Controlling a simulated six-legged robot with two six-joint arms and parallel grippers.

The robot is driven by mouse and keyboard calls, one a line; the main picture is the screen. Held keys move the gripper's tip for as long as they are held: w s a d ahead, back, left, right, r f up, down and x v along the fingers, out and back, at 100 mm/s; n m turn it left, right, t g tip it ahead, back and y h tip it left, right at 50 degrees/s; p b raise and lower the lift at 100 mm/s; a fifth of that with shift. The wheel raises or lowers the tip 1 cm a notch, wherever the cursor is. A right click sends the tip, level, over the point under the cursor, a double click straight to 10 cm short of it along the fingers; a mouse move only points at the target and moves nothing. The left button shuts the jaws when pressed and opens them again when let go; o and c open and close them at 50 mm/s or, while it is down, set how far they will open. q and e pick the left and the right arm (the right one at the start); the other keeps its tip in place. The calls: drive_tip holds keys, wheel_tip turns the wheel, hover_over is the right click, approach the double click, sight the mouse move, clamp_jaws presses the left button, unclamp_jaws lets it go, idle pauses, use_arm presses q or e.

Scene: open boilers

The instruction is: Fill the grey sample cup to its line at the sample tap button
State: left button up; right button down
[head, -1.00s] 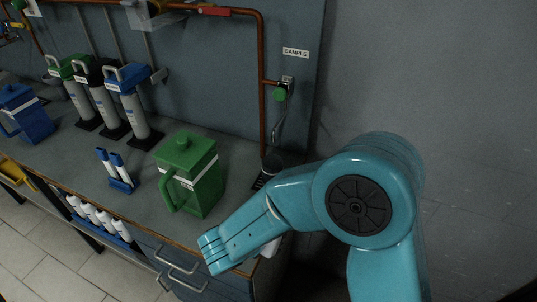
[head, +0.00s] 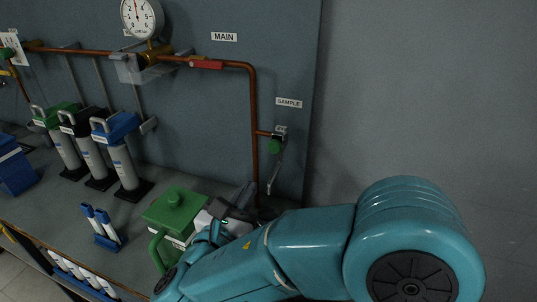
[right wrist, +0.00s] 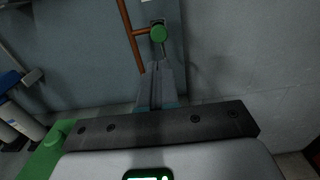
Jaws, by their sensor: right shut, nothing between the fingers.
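The sample tap's green button (head: 275,146) sits on the wall panel under the SAMPLE label, with a thin spout (head: 274,178) hanging below it. In the right wrist view the green button (right wrist: 158,33) is straight ahead, beyond the fingertips. My right gripper (head: 248,190) is shut and empty, lower than the button and to its left in the head view, apart from it. Its closed fingers (right wrist: 156,68) point toward the tap. The grey sample cup is not visible now; my right gripper and arm cover the bench below the spout. My left gripper is not in view.
A green lidded jug (head: 174,213) stands close beside my right gripper. A copper pipe (head: 254,120) runs down left of the tap. A small blue rack (head: 106,241) and several tall cylinders (head: 122,165) stand farther left. The wall to the right is bare.

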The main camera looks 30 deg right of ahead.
sight(274, 149)
drive_tip(key=p+x, duration=0.3)
drive_tip(key=x, duration=0.9)
drive_tip(key=shift+w+d, duration=0.35)
drive_tip(key=shift+w, duration=0.05)
drive_tip(key=shift+s, duration=0.1)
